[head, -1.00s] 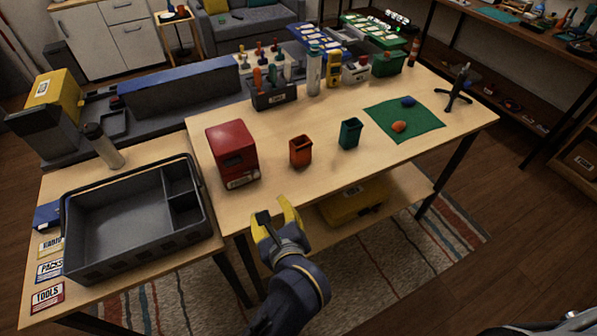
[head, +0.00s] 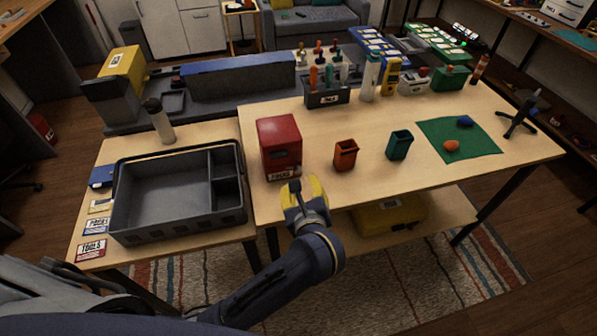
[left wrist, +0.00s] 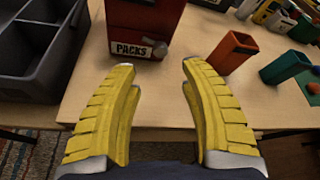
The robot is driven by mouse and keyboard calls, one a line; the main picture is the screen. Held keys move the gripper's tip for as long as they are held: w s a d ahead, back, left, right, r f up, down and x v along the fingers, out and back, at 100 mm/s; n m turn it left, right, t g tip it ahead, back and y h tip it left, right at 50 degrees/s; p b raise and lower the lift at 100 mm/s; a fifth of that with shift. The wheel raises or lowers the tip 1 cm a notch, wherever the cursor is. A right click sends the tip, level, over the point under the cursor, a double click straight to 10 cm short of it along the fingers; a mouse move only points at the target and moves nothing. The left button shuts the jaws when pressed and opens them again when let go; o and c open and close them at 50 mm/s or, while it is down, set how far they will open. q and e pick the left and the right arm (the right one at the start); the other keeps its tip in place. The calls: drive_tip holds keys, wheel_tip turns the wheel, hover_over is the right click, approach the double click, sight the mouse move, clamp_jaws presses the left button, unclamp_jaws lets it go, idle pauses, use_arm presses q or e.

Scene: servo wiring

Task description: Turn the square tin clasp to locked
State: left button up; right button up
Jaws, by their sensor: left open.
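The square tin (head: 279,146) is a red box standing near the front edge of the table, with a white label on its lower front. In the left wrist view the tin (left wrist: 143,20) is at the top, its label reading PACKS. A small grey knob-like clasp (left wrist: 154,50) sits beside the label; I cannot tell its turned position. My left gripper (head: 303,184) is in front of the tin at the table edge. In the left wrist view its yellow fingers (left wrist: 157,70) are spread and empty, apart from the tin. My right gripper is not in view.
A grey divided tray (head: 160,192) stands left of the tin. An orange cup (head: 345,156) and a teal cup (head: 399,146) stand to its right. A green mat (head: 480,139) lies farther right. A tool holder (head: 327,94) is behind. The tabletop around the cups is clear.

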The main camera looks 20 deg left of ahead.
sight(298, 172)
use_arm(q)
drive_tip(key=x, duration=0.9)
drive_tip(key=shift+o, duration=0.4)
clamp_jaws()
